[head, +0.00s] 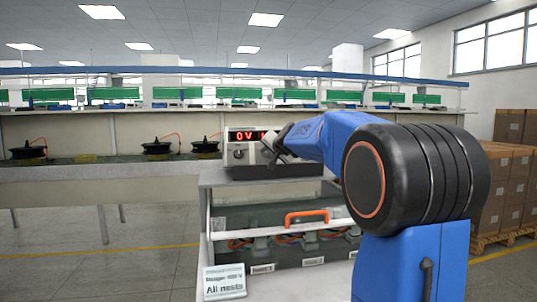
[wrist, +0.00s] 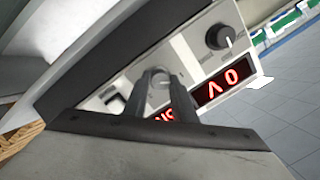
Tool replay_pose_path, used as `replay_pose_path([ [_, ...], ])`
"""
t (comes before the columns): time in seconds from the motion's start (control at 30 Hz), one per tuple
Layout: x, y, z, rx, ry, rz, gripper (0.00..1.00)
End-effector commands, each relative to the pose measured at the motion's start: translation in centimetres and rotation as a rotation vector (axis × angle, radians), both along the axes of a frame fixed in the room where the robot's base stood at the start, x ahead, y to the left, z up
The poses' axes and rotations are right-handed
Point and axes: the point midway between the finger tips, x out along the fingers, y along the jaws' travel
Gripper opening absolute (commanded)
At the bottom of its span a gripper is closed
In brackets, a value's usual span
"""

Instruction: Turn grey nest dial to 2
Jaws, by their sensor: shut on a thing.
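The grey dial (wrist: 155,78) is on the front panel of the tester (wrist: 195,62). My gripper (wrist: 156,88) has its two dark fingers on either side of the dial, shut on it. A pale mark shows on the dial's face, but the scale numbers around it are too small to read. In the head view the tester (head: 232,136) stands on the bench with a red display (head: 248,135) reading "0 V". My gripper is at its right part there, mostly hidden by the blue arm, which also hides the grey dial.
A black knob (wrist: 218,36) with a white pointer is on the same panel. Black hub motors (head: 28,152) stand on the line behind. Stacked boxes (head: 508,185) are at right.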

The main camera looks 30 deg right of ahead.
Motion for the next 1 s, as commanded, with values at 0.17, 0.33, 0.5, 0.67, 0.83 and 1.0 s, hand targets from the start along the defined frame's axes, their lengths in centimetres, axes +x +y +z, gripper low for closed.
replay_pose_path([
  [0.17, 0.1, 0.02, -0.07, 0.112, -0.032, -0.029, 0.01],
  [0.33, 0.12, 0.01, -0.07, 0.256, -0.074, -0.066, 0.01],
  [0.5, 0.12, 0.03, -0.12, 0.408, -0.117, -0.105, 0.02],
  [0.67, 0.13, 0.08, -0.14, 0.546, -0.156, -0.14, 0.02],
  [0.83, 0.15, 0.08, -0.09, 0.675, -0.194, -0.174, 0.02],
  [1.0, 0.16, 0.11, -0.08, 0.778, -0.224, -0.2, 0.02],
])
